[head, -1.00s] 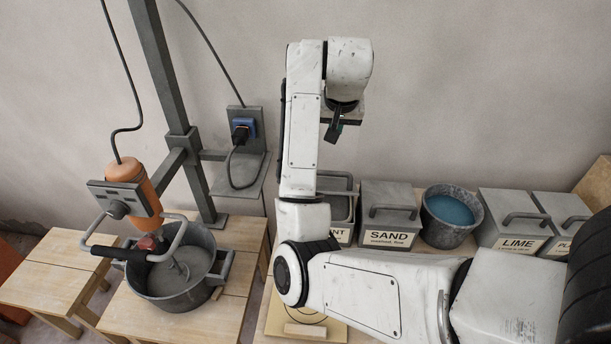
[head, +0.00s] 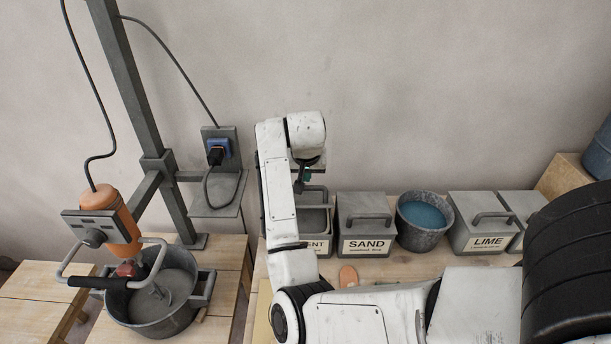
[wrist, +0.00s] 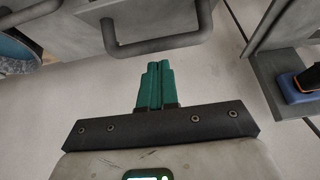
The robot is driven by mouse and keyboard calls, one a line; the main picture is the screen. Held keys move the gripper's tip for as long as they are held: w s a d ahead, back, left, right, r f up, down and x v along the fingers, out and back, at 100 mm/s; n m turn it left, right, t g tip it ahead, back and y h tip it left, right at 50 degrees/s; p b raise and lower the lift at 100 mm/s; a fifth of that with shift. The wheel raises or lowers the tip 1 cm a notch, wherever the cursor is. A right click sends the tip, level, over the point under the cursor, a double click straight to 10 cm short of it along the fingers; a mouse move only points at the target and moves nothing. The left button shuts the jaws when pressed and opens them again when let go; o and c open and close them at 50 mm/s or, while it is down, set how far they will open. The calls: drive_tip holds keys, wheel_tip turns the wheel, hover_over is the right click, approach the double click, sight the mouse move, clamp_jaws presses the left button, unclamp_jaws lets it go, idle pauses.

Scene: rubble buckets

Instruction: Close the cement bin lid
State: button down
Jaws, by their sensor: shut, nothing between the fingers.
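The cement bin (head: 322,244) stands on the bench at the left end of the bin row, partly hidden by my arm; only "NT" of its label shows. Its grey inside is visible, and its lid appears raised at the back, with an arched handle (head: 318,190). In the wrist view, a dark handle (wrist: 160,46) on a grey panel, seemingly this lid, lies just beyond my fingertips. My gripper (head: 303,186) hangs above the bin near the raised lid. Its green fingers (wrist: 154,68) are shut together and empty; contact with the lid cannot be told.
The closed sand bin (head: 366,222), a bucket of blue water (head: 424,220) and the lime bin (head: 480,222) stand to the right. A wall socket (head: 218,150) and steel post (head: 130,90) are left, beside a mixer over a bucket (head: 160,320). The wall is close behind.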

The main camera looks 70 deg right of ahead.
sight(306, 205)
drive_tip(key=shift+a+f, duration=0.15)
drive_tip(key=shift+f, duration=0.4)
drive_tip(key=shift+s, duration=0.1)
drive_tip(key=shift+s+a+f+h+b, duration=0.15)
drive_tip(key=shift+a+f+h+b, duration=0.3)
drive_tip(key=shift+f+b, duration=0.3)
drive_tip(key=a+f+h+b, duration=0.1)
drive_tip(key=f+b, duration=0.1)
drive_tip(key=b, duration=0.1)
drive_tip(key=s+a+f+t+h+b, duration=0.1)
drive_tip(key=a+f+b, duration=0.1)
drive_tip(key=b, duration=0.2)
drive_tip(key=shift+s+a+f+h, duration=0.1)
drive_tip(key=shift+s+a+h, duration=0.1)
drive_tip(key=shift+h, duration=0.15)
drive_tip(key=f+b, duration=0.1)
drive_tip(key=b, duration=0.1)
drive_tip(key=a+h+b, duration=0.1)
drive_tip(key=b, duration=0.1)
drive_tip(key=f+t+h+b, duration=0.1)
drive_tip(key=b, duration=0.1)
drive_tip(key=shift+s+a+f, duration=0.25)
drive_tip(key=shift+s+f, duration=0.05)
drive_tip(key=shift+r, duration=0.15)
